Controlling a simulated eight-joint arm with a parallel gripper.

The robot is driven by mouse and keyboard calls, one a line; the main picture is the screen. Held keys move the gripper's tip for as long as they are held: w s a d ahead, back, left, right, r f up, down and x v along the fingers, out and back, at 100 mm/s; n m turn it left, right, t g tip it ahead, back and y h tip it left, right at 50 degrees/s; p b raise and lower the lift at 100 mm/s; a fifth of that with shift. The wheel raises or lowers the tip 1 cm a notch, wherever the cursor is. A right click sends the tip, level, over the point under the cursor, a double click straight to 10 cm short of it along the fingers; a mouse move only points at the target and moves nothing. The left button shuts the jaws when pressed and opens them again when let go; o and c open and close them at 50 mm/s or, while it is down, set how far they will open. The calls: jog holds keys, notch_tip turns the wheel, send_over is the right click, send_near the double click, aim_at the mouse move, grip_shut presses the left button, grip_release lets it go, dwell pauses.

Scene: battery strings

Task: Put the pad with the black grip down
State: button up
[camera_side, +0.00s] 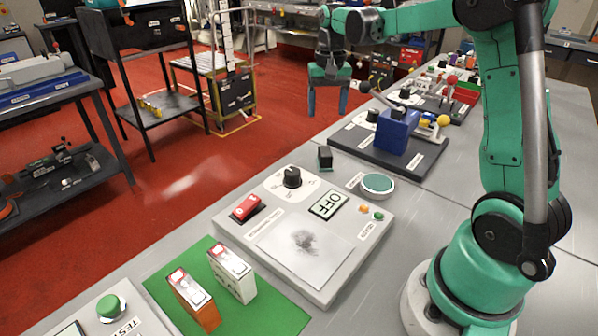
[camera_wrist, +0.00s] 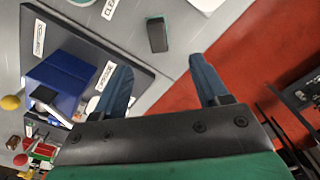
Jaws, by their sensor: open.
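The pad with the black grip (camera_side: 324,158) is a small black block with a green edge at its base. It rests on the grey table, just beyond the far edge of the light grey control panel. In the wrist view the pad (camera_wrist: 157,35) lies at the top centre, ahead of the gap between the fingers. My gripper (camera_side: 328,103) is open and empty, raised above the table's far left edge, apart from the pad. Its two blue fingers also show in the wrist view (camera_wrist: 162,75), with nothing between them.
The control panel (camera_side: 226,215) carries a black knob (camera_side: 292,177), a red switch (camera_side: 246,207) and a smudged plate (camera_side: 303,247). A round dish with green inside (camera_side: 377,184) stands right of the pad. A blue block (camera_side: 397,130) sits on a dark board behind. Red floor (camera_side: 200,180) lies left.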

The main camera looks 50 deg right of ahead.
jog(key=s+a+n+t, duration=0.3)
jog(key=s+a+n, duration=0.1)
jog(key=a, duration=0.4)
jog(key=s+a+n+t, duration=0.4)
jog(key=s+a, duration=0.1)
jog(key=a, duration=0.4)
jog(key=shift+a+r+n, duration=0.15)
jog(key=shift+r+n, duration=0.1)
jog(key=shift+n, duration=0.15)
jog(key=shift+o, duration=0.4)
